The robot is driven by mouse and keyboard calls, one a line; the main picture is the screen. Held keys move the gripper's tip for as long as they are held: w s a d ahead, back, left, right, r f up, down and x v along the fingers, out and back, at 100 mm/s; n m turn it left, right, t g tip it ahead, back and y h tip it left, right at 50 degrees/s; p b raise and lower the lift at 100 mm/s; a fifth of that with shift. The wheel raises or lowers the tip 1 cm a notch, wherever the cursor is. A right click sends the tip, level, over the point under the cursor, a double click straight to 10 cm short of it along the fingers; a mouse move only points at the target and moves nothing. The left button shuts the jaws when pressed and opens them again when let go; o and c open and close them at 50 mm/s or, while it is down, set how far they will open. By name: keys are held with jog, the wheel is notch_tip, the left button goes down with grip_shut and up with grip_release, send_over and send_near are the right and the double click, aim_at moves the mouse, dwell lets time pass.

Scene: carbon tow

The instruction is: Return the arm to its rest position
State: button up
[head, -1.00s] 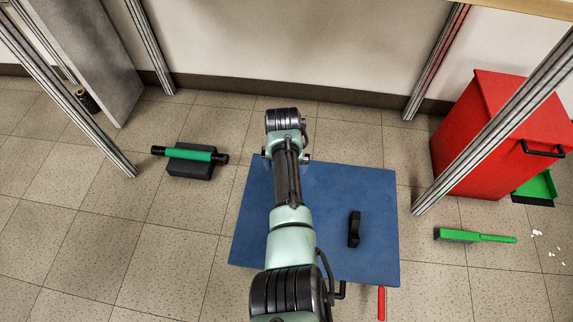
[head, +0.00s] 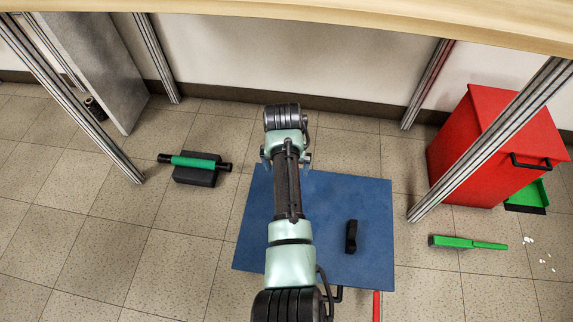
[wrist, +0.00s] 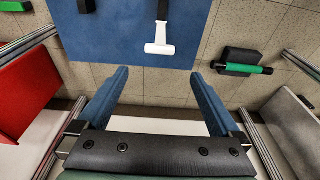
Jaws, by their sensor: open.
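My arm reaches forward over the blue mat (head: 352,195) in the head view, with its wrist near the mat's far edge. My gripper (wrist: 158,75) shows in the wrist view with its two blue fingers wide apart and nothing between them. In the head view the fingers are largely hidden by the wrist. In the wrist view a white-headed mallet (wrist: 160,48) with a dark handle lies on the blue mat, beyond the fingertips and apart from them. The arm hides the mallet in the head view.
A black piece (head: 351,237) lies on the mat. A green-and-black roller (head: 195,162) rests on a dark block at left. A red bin (head: 480,150), green brush (head: 465,242) and dustpan (head: 530,195) are at right. Metal posts (head: 480,145) stand around; a wooden tabletop (head: 300,18) spans the top.

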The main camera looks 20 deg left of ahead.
dwell(0.4)
jog(key=w+d+r+t+y, duration=0.1)
jog(key=w+d+r+t, duration=0.15)
jog(key=r, duration=0.55)
jog(key=w+d+r+m+t, duration=0.1)
jog(key=w+r+t, duration=0.2)
jog(key=r, duration=0.5)
jog(key=w+d+r+t+y, duration=0.1)
jog(key=w+d+r+t, duration=0.15)
jog(key=r, duration=0.55)
jog(key=s+d+r+m+t+h, duration=0.1)
jog(key=s+d+r+t+h, duration=0.2)
jog(key=d+r, duration=0.5)
jog(key=s+d+r+m+t, duration=0.1)
jog(key=s+d+r+t, duration=0.3)
jog(key=r, duration=0.8)
jog(key=s+r+t, duration=0.5)
jog(key=r, duration=0.6)
jog(key=s+r+t, duration=0.5)
jog(key=s+r, duration=0.1)
jog(key=r, duration=0.6)
notch_tip(320, 180, up, 37)
jog(key=p, duration=3.6)
jog(key=shift+s+a+p, duration=0.3)
jog(key=shift+a+p, duration=0.1)
jog(key=shift+a, duration=0.05)
jog(key=shift+f, duration=0.1)
jog(key=shift+c, duration=0.3)
